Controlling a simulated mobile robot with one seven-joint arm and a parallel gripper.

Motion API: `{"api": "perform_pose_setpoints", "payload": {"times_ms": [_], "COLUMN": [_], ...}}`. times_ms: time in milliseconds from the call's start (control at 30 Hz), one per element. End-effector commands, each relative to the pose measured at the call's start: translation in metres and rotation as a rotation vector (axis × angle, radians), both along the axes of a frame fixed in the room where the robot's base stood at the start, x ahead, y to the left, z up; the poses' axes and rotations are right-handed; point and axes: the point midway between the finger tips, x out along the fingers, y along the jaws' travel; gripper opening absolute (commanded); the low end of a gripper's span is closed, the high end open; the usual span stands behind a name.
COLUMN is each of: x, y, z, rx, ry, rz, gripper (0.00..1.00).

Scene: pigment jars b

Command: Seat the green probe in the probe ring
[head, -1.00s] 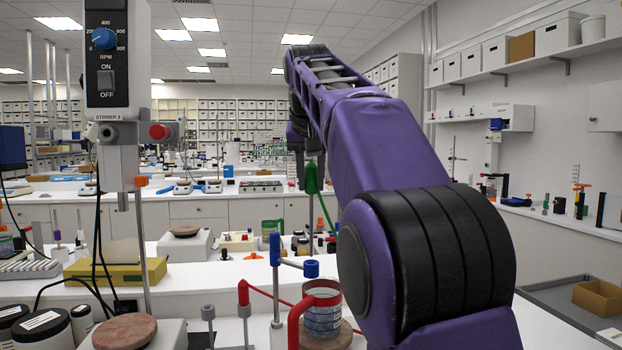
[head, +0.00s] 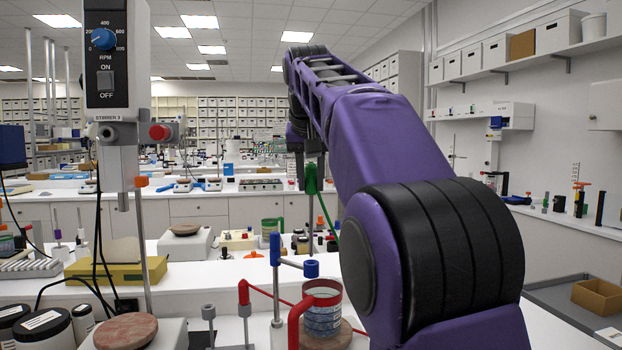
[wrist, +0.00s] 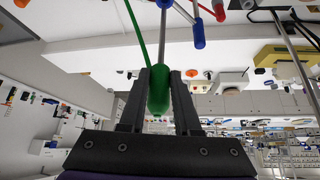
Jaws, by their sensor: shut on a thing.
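The green probe (head: 311,178) has a thick green handle, a thin metal rod hanging down and a green cable. My gripper (head: 304,168) is shut on its handle and holds it roughly upright above the bench. In the wrist view the green handle (wrist: 159,92) sits between the two dark fingers of my gripper (wrist: 159,80). In front stands a rod with a blue top and a side arm ending in a short blue cylinder (head: 312,268). I cannot tell whether this cylinder is the probe ring.
A red-rimmed jar (head: 323,312) stands below the blue cylinder, beside a red bent handle (head: 296,322). A red-topped probe with a red cable (head: 244,292) is to the left. A stirrer (head: 107,60) stands at left. Small jars sit on the bench behind.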

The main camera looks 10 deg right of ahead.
Motion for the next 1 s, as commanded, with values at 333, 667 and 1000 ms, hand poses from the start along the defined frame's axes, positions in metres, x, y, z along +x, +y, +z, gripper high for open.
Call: {"api": "perform_pose_setpoints", "payload": {"times_ms": [333,667,1000], "x": [-0.0001,-0.0002,-0.0002], "y": [-0.0001,-0.0001,-0.0001], "z": [0.0005,0.0004,-0.0047], "rx": [0.0,0.0,0.0], "ry": [-0.001,-0.001,0.0], "rz": [0.0,-0.005,-0.005], "gripper": [0.0,0.0,0.0]}}
